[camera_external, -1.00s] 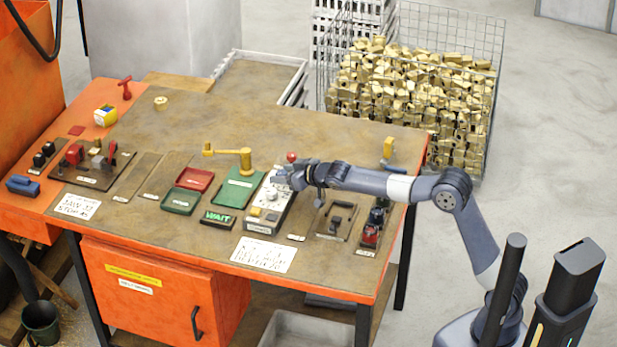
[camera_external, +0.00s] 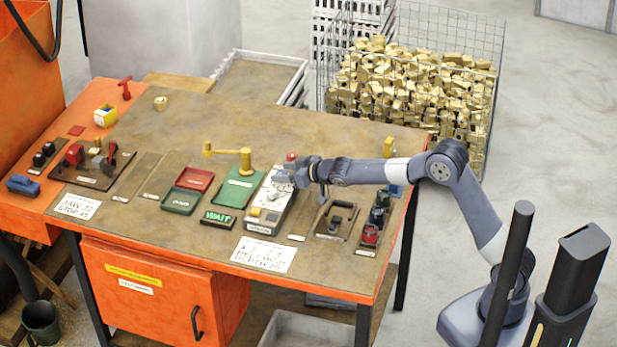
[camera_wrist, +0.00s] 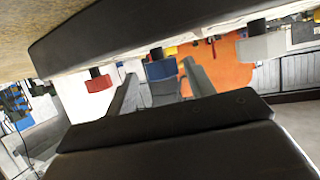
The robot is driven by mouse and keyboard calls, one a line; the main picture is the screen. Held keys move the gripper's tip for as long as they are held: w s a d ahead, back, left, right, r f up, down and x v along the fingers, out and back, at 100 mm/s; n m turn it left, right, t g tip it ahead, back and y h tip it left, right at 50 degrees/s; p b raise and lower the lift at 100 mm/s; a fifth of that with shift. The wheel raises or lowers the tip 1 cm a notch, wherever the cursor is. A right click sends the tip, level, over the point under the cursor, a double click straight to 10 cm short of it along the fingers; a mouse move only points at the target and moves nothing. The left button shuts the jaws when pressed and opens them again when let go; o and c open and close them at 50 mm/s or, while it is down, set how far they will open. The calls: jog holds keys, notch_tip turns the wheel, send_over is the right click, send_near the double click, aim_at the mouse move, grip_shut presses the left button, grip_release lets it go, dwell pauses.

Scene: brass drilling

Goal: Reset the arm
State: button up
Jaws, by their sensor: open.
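My gripper (camera_external: 286,177) is at the grey control box (camera_external: 268,214) on the bench, near the box's far end and just below a red knob (camera_external: 291,157). In the wrist view the two fingers (camera_wrist: 158,85) stand apart with nothing held between them. Through the gap a blue block-shaped part (camera_wrist: 160,69) shows, with a red part (camera_wrist: 98,83) to its left and a grey part (camera_wrist: 262,46) to its right. I cannot tell whether the fingers touch the control box. My arm reaches in from the right, nearly level over the bench's right edge.
The orange-edged bench (camera_external: 200,130) carries a red tray (camera_external: 195,179), green trays (camera_external: 181,201), a WAIT sign (camera_external: 217,217) and a yellow lever (camera_external: 230,152). A wire basket of brass parts (camera_external: 415,85) stands behind. The bench's back middle is clear.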

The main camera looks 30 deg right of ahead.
jog(key=p, duration=0.4)
jog(key=shift+r, duration=0.2)
jog(key=shift+f+n+y+p, duration=0.2)
jog(key=shift+n+y+p, duration=0.2)
jog(key=shift+p, duration=0.4)
